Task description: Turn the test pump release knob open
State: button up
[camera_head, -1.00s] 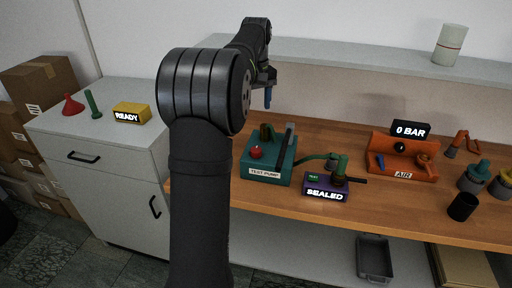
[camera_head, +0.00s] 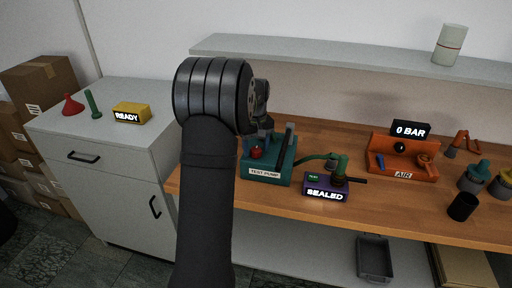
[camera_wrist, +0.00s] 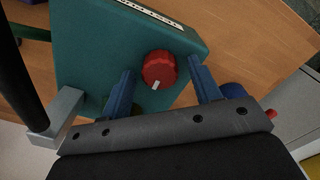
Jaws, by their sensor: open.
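The teal test pump (camera_head: 268,172) stands on the wooden bench, with its "TEST PUMP" label facing front. Its red release knob (camera_head: 256,153) is partly covered by my gripper in the head view. In the wrist view the red knob (camera_wrist: 159,70) shows whole, with a white mark on its lower side. My gripper (camera_wrist: 160,82) is open, its two blue fingers to the left and right of the knob. A gap shows on each side, wider on the left. I cannot tell how far the fingertips reach down around it.
The pump's dark lever (camera_head: 287,145) rises at its right. A green fitting with a purple "SEALED" display (camera_head: 325,187) sits to the right, joined by a hose. An orange air unit (camera_head: 402,163) stands farther right. A grey shelf (camera_head: 350,65) runs above the bench's back.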

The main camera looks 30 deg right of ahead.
jog(key=shift+f, duration=0.1)
jog(key=c, duration=1)
jog(key=shift+m, duration=0.5)
jog(key=m, duration=0.3)
jog(key=shift+m, duration=0.4)
jog(key=m, duration=0.4)
jog(key=shift+m, duration=0.3)
jog(key=m, duration=0.4)
jog(key=shift+m, duration=2.2)
